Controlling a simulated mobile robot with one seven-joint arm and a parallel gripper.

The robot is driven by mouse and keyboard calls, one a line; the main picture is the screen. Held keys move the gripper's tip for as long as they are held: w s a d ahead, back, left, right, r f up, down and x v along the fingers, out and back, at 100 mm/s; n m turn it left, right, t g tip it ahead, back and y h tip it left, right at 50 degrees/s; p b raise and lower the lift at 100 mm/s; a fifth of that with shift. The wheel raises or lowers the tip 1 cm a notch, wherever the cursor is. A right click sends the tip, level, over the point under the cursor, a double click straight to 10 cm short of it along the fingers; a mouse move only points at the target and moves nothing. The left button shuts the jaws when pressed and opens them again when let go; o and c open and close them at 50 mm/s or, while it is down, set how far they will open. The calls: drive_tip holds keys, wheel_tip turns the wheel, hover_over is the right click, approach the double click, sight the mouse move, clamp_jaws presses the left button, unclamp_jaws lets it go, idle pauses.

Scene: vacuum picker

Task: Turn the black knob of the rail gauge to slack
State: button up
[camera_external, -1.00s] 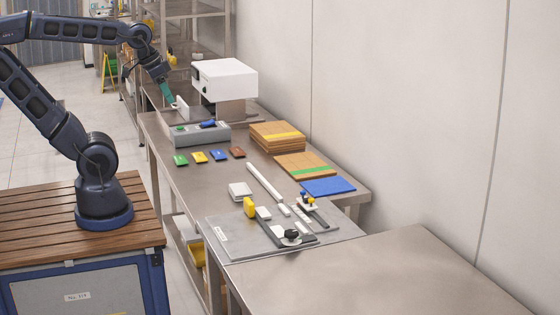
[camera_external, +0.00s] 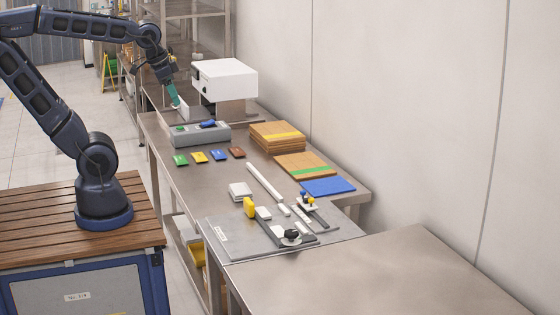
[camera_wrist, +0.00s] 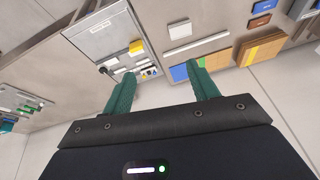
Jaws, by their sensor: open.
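The black knob (camera_external: 291,234) sits on a small white base at the near end of the rail gauge (camera_external: 268,230). The gauge lies on a grey plate (camera_external: 228,243) at the near end of the steel table. In the wrist view the plate (camera_wrist: 92,28) is at the upper left, with the small dark knob (camera_wrist: 103,70) near its edge. Which way the knob points is too small to tell. My gripper (camera_external: 177,104) has teal fingers and is at the table's far end, well away from the knob. Its fingers (camera_wrist: 163,78) are apart and empty in the wrist view.
A white machine (camera_external: 224,78) and a grey button box (camera_external: 200,134) stand near my gripper. Coloured tags, brown board stacks (camera_external: 276,137) and a blue sheet (camera_external: 327,186) lie between. A yellow block (camera_external: 249,207) stands beside the gauge. The wall bounds the right side.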

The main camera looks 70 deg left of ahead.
drive_tip(key=w+d+f+m+g+y, duration=0.1)
drive_tip(key=w+d+m, duration=0.1)
drive_tip(key=w+m, duration=0.15)
drive_tip(key=w+d+f+m, duration=0.1)
drive_tip(key=w+d+m, duration=0.2)
drive_tip(key=w, duration=0.2)
drive_tip(key=m+g+h, duration=0.1)
drive_tip(key=m+g, duration=0.2)
drive_tip(key=m, duration=1.8)
hover_over(292, 232)
wheel_tip(292, 232, down, 22)
drive_tip(key=r, duration=0.1)
drive_tip(key=shift+n, duration=0.35)
wheel_tip(292, 232, down, 11)
drive_tip(key=shift+a+r, duration=0.1)
drive_tip(key=c, duration=1)
